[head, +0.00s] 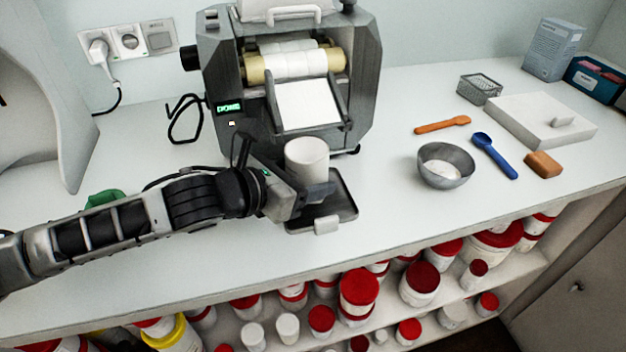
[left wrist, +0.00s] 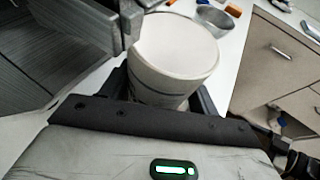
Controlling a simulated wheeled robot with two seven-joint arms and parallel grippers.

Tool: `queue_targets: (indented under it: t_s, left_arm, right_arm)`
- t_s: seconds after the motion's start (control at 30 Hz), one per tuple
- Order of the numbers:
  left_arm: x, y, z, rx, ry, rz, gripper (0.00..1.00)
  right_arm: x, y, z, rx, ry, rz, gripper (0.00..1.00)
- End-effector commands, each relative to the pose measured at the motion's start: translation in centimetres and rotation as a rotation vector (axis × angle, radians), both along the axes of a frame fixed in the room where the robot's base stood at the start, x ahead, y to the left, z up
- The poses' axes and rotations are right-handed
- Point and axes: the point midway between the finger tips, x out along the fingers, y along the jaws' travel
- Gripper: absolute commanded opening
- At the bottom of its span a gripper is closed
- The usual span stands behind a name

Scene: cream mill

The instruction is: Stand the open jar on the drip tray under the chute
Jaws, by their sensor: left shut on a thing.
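The white jar (head: 306,160) is upright, with its round top facing up, in front of the cream mill (head: 290,85). My left gripper (head: 312,192) is shut on it from the left. The jar is over the dark drip tray (head: 345,198), below the mill's sloping chute (head: 303,105). I cannot tell whether its base touches the tray. In the left wrist view the jar (left wrist: 172,55) sits between my fingers, with a pale surface at its top.
On the counter to the right are a steel bowl (head: 446,166), a blue spoon (head: 494,155), an orange spatula (head: 442,125), a brown block (head: 543,165) and a white slab (head: 540,121). Lidded jars (head: 359,287) fill the shelf below.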

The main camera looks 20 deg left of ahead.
Motion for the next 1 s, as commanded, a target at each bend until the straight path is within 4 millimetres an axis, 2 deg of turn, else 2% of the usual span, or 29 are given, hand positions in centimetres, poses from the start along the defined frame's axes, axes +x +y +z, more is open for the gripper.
queue_targets:
  t_s: [0.2, 0.3, 0.4, 0.83, 0.87, 0.9, 1.0]
  left_arm:
    - [1.8, -1.0, 0.1, -0.002, -0.001, -0.001, 0.4]
    - [1.5, -0.9, -2.1, 0.0, 0.007, 0.002, 0.4]
    - [1.6, -0.9, -3.3, -0.001, 0.004, 0.002, 0.4]
    - [1.6, -0.8, -4.0, 0.003, 0.0, 0.001, 0.4]
    - [1.6, -0.8, -4.0, 0.003, 0.0, 0.001, 0.64]
    - [1.6, -0.8, -3.9, 0.003, 0.0, 0.001, 0.7]
    - [1.6, -0.8, -3.9, 0.002, 0.0, 0.001, 0.7]
  right_arm:
    - [0.6, 0.0, 0.5, 0.004, -0.01, -0.009, 1.0]
    - [0.8, 0.1, 0.4, 0.008, -0.014, -0.013, 1.0]
    - [0.9, 0.1, 0.4, 0.009, -0.016, -0.013, 1.0]
    - [0.7, 0.1, 0.3, 0.008, -0.012, -0.013, 1.0]
    - [0.6, 0.1, 0.3, 0.007, -0.012, -0.012, 1.0]
    - [0.6, 0.0, 0.4, 0.007, -0.011, -0.011, 1.0]
    - [0.6, 0.0, 0.4, 0.005, -0.012, -0.009, 1.0]
